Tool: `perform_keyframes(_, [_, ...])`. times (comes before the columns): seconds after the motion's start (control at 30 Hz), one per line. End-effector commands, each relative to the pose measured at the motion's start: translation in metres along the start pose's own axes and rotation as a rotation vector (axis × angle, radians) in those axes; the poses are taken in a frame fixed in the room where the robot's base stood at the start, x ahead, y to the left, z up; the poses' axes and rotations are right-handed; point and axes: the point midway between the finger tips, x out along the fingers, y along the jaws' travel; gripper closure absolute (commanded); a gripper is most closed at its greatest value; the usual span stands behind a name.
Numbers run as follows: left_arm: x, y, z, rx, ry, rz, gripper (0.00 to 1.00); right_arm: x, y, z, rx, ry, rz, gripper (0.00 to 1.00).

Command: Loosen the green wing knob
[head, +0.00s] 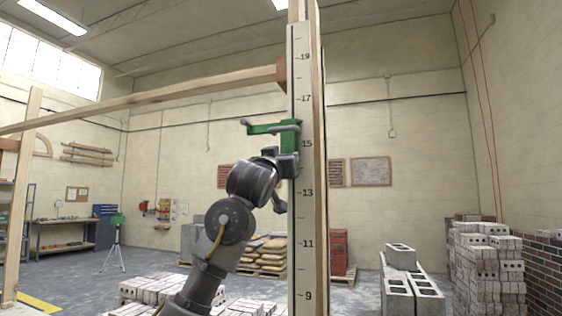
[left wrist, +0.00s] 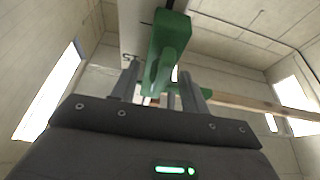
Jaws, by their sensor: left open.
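A green clamp (head: 287,130) sits on the tall upright post with a number scale, near the mark 15, and its green arm reaches left. In the left wrist view the green part (left wrist: 168,38) hangs close in front of my left gripper (left wrist: 165,88). Its narrower lower piece, which looks like the wing knob (left wrist: 154,74), shows between the two spread fingers. My left gripper is open; I cannot tell whether a finger touches the green part. In the head view my left gripper (head: 288,160) is just below the clamp, and the knob is not clear there. My right gripper is not in view.
The numbered post (head: 304,240) stands upright close to my left arm. A long wooden beam (head: 150,96) runs left from the post above the clamp. Brick stacks (head: 485,265) and grey blocks (head: 398,285) stand at right. Sacks (head: 262,252) lie farther back.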

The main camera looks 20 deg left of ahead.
Motion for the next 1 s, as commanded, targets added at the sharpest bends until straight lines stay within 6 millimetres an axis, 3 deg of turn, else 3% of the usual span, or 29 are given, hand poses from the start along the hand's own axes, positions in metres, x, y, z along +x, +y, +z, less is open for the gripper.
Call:
perform_keyframes(0.17, [-0.021, 0.000, 0.004, -0.001, 0.002, 0.001, 0.55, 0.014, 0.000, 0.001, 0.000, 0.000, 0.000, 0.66])
perform_keyframes(0.33, [-0.056, 0.000, 0.005, -0.002, 0.004, 0.002, 0.55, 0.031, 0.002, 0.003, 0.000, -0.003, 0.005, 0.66])
perform_keyframes(0.6, [-0.098, 0.000, 0.002, -0.001, 0.003, 0.002, 0.55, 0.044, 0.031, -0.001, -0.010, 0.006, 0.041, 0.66])
perform_keyframes(1.0, [-0.107, 0.000, 0.000, -0.001, 0.000, 0.000, 0.55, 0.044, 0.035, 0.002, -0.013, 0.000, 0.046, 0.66])
